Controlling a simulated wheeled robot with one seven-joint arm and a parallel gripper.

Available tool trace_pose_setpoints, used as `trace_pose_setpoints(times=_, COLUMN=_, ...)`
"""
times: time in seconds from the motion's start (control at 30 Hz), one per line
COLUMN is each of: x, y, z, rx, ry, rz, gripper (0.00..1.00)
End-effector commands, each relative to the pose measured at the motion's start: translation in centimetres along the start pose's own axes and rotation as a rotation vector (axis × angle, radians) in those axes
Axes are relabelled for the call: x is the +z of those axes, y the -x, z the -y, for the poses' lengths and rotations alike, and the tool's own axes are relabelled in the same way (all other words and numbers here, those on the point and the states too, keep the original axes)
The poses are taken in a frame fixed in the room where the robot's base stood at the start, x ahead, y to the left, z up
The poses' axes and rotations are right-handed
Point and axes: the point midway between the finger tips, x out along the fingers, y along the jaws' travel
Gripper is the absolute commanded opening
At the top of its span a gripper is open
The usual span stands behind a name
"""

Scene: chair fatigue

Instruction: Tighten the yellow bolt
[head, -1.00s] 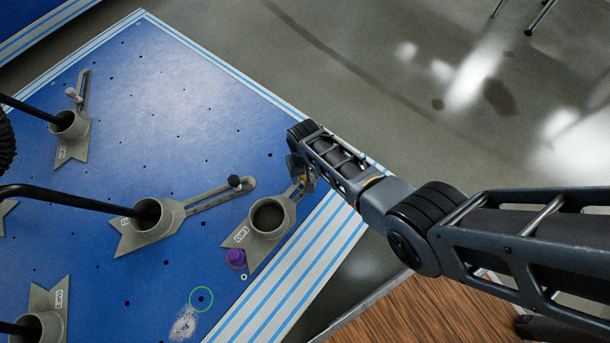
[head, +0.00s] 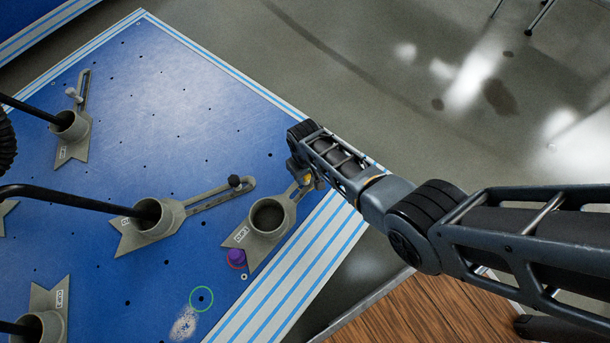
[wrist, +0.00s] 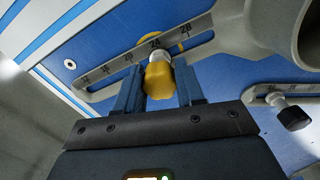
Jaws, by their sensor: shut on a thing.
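The yellow bolt (wrist: 159,78) stands in the slotted arm of a grey clamp in the wrist view. My gripper (wrist: 160,90) has one finger on each side of its yellow head and is shut on it. The slotted arm (wrist: 112,66) carries number marks and lies on the blue board. In the head view the clamp (head: 262,222) has an empty round cup.
A second clamp (head: 150,218) with a black knob (head: 235,182) stands to the left, holding a black rod. More clamps stand farther left. The board's upper middle is clear.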

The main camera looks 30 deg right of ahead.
Motion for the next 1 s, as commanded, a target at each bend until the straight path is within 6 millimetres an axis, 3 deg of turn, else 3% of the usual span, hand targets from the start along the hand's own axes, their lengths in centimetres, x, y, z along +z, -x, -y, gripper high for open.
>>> trace_pose_setpoints(times=0.13, x=0.01, y=-0.01, z=-0.01, rx=0.000, ry=-0.001, rz=0.000, gripper=0.06)
trace_pose_setpoints(times=0.27, x=0.01, y=0.01, z=0.01, rx=0.000, ry=-0.047, rz=0.000, gripper=0.06)
trace_pose_setpoints(times=0.53, x=0.03, y=-0.01, z=-0.01, rx=0.001, ry=-0.318, rz=0.001, gripper=0.06)
trace_pose_setpoints(times=1.0, x=0.03, y=0.00, z=0.03, rx=0.000, ry=-0.425, rz=0.001, gripper=0.06)
